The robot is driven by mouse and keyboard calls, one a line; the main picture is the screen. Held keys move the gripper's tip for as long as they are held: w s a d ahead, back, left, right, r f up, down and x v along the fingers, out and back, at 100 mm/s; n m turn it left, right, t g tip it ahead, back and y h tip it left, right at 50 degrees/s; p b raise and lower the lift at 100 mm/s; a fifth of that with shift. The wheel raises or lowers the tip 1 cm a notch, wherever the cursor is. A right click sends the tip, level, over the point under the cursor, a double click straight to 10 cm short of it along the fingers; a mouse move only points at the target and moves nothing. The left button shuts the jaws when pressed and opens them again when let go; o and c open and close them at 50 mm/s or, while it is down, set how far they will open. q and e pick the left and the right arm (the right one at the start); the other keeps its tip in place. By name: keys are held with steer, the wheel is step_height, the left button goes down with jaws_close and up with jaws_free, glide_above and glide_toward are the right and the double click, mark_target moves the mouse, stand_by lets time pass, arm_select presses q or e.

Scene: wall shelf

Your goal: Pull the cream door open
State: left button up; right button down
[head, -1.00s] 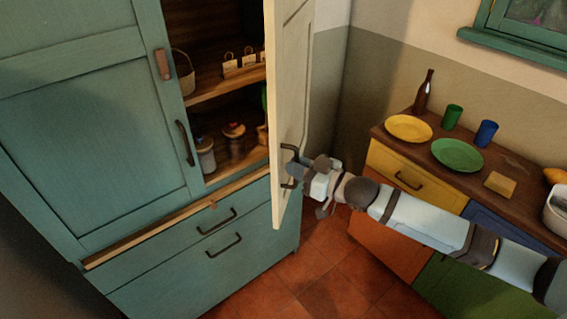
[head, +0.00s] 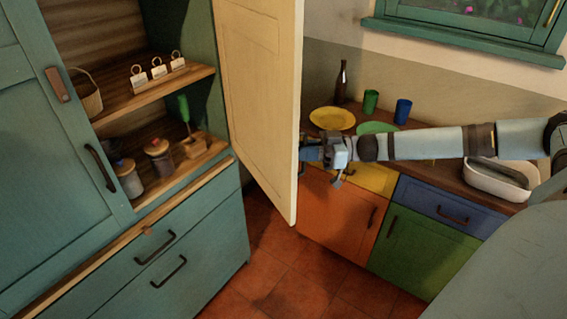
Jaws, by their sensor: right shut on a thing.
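The cream door (head: 262,95) stands wide open on the right side of the teal cabinet (head: 195,245), with its inner face toward me. My right gripper (head: 308,152) is at the door's free edge, on the far side of the door. It is shut on the door's handle, which is mostly hidden behind the door edge and the fingers. My left gripper is not in view.
The open cabinet shows wooden shelves (head: 150,95) with a basket (head: 86,95), tagged items and jars (head: 158,158). A coloured sideboard (head: 340,215) with plates, cups and a bottle (head: 342,82) stands behind my right arm. Tiled floor (head: 275,275) is clear below the door.

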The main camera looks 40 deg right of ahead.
steer(key=w+d+n+g+y+b, duration=0.1)
steer(key=d+n+g, duration=0.1)
steer(key=d, duration=1)
steer(key=shift+w+d+g+y+b, duration=0.3)
steer(key=shift+d+g+b, duration=0.05)
steer(key=shift+g+b, duration=0.05)
steer(key=shift+r, duration=0.1)
steer(key=c, duration=1.4)
jaws_free()
steer(key=shift+o, duration=1.1)
steer(key=shift+w+a, duration=0.2)
steer(key=b+v, duration=0.2)
steer(key=v, duration=1.2)
